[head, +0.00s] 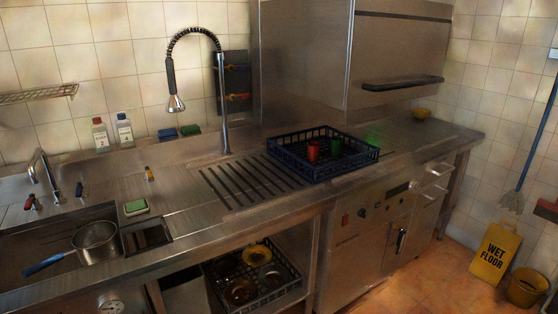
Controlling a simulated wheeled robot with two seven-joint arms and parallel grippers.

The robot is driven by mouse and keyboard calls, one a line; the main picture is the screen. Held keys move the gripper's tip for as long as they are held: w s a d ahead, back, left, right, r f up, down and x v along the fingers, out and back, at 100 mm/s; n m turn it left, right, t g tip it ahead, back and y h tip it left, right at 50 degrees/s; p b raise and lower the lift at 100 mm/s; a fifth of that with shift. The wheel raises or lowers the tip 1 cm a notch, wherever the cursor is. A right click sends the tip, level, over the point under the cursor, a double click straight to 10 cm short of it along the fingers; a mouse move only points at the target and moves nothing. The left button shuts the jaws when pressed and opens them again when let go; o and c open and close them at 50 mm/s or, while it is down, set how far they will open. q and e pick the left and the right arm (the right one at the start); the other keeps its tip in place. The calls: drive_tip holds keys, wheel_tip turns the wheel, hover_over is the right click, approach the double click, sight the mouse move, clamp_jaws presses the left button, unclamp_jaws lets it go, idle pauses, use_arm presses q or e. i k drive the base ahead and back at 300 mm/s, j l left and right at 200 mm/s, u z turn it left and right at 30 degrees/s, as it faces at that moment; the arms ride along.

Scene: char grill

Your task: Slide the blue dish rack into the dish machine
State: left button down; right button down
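The blue dish rack (355,164) sits on the steel counter, at the right end of the slatted drain area. The dish machine (300,60) is the steel hood unit behind and above the rack. Its front panel (404,40) with a dark handle (402,83) is raised, with open space under it. The rack's back right part lies by this opening; I cannot tell how far under the hood it reaches. Neither of my grippers is in view.
A tall spray faucet (223,110) stands left of the machine. A pot (96,242) is in the left sink, with a sponge (136,207) nearby. A second rack (270,299) sits below the counter. A wet floor sign (494,254) and yellow bucket (526,288) stand at right.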

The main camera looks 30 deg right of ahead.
sight(284, 149)
drive_tip(key=i+l+z, duration=0.2)
drive_tip(key=l, duration=0.35)
drive_tip(key=i+l+z, duration=0.2)
drive_tip(key=l, duration=0.3)
drive_tip(key=i+l+z, duration=0.2)
drive_tip(key=l, duration=0.3)
drive_tip(key=i+l+z, duration=0.2)
drive_tip(key=l, duration=0.25)
drive_tip(key=i+l+z, duration=0.2)
drive_tip(key=l, duration=0.2)
